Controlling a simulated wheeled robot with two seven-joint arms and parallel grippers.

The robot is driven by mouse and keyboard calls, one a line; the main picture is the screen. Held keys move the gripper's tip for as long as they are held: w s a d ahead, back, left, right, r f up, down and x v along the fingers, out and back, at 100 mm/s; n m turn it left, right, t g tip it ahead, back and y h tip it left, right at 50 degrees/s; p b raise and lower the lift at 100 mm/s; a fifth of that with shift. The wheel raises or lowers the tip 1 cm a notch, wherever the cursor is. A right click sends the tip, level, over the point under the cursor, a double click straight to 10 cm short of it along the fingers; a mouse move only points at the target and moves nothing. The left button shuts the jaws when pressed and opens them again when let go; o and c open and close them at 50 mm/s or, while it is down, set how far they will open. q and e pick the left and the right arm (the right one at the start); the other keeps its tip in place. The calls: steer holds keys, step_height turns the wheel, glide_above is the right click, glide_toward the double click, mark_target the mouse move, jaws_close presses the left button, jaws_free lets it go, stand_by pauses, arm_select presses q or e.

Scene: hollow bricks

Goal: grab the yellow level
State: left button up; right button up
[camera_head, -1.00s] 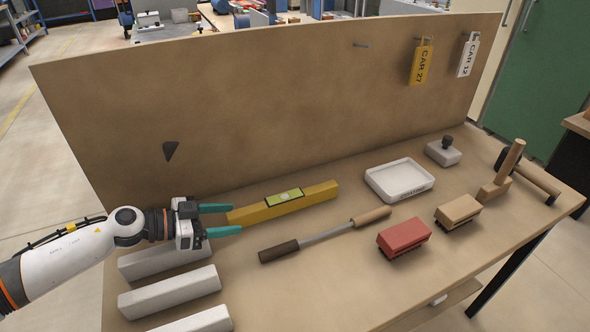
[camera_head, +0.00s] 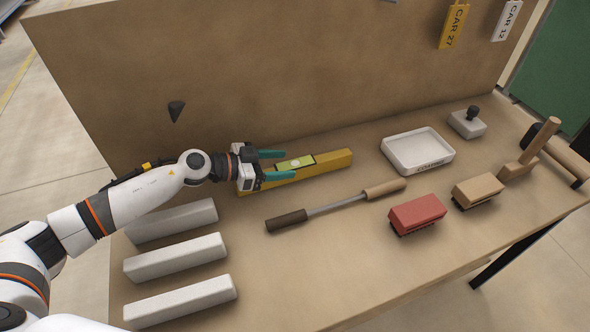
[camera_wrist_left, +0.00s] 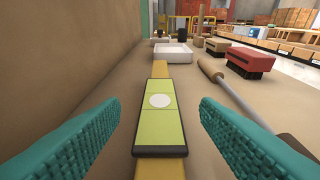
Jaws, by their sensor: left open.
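The yellow level (camera_head: 328,164) lies on the table along the foot of the back board, with a green-and-white vial window in its middle. My left gripper (camera_head: 277,164) is open, its teal fingers on either side of the level's left part near the window. In the left wrist view the level (camera_wrist_left: 160,72) runs straight ahead between the two fingers (camera_wrist_left: 160,130), with a gap to each. The level's near end is partly hidden by the gripper. My right gripper is not in view.
A long tool with wooden handle (camera_head: 338,204) lies in front of the level. A white tray (camera_head: 418,152), red brush (camera_head: 417,214) and tan brush (camera_head: 478,190) sit to the right. White bars (camera_head: 180,300) lie at the left. The board (camera_head: 250,70) stands close behind.

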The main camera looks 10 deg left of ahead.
arm_select(q)
steer(key=shift+x, duration=1.5)
steer(key=c, duration=1)
jaws_close()
steer(key=shift+r, duration=0.1)
